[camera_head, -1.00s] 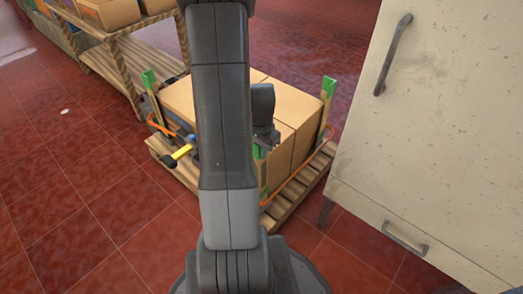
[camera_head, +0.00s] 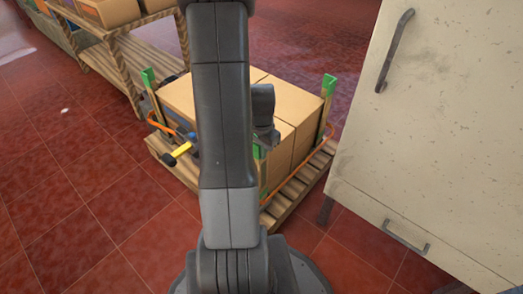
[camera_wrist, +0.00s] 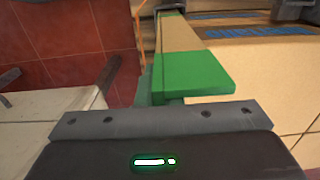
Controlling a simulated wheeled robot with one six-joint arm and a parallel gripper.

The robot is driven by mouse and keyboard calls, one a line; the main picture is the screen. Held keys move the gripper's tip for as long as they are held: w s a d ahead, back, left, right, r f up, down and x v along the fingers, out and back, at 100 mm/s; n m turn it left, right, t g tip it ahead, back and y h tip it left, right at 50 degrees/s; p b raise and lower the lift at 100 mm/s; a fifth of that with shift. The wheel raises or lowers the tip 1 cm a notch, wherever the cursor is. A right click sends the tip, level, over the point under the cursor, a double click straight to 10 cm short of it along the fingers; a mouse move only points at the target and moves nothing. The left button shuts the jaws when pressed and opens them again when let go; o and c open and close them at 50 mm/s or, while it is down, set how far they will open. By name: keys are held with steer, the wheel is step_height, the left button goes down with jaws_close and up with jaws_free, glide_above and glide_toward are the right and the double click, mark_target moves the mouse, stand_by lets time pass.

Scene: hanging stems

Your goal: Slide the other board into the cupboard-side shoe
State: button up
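Boxes on a wooden pallet have upright boards at their corners with green ends. The far right board (camera_head: 325,112) and the back left board (camera_head: 149,80) stand upright. At the near corner, a board's green end (camera_head: 259,152) shows just below my gripper (camera_head: 265,137), with a green piece, perhaps a shoe (camera_head: 264,195), lower down. In the wrist view, the green-ended board (camera_wrist: 185,72) reaches away from just beyond my gripper's grey edge. My arm hides part of this corner. The fingertips are not clear, so I cannot tell whether they grip the board.
The cream cupboard (camera_head: 425,130) stands close on the right, with projecting handles. An orange strap (camera_head: 297,180) runs around the load. A yellow-handled tool (camera_head: 179,153) is at the left side. A wooden shelf (camera_head: 115,62) stands behind left. Red floor (camera_head: 90,215) is open at left.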

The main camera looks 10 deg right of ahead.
steer(key=o, duration=0.5)
step_height(320, 180, up, 14)
steer(key=p, duration=0.5)
steer(key=shift+f, duration=0.1)
step_height(320, 180, down, 14)
steer(key=b, duration=0.4)
steer(key=shift+r+b, duration=0.25)
steer(key=shift+b, duration=0.15)
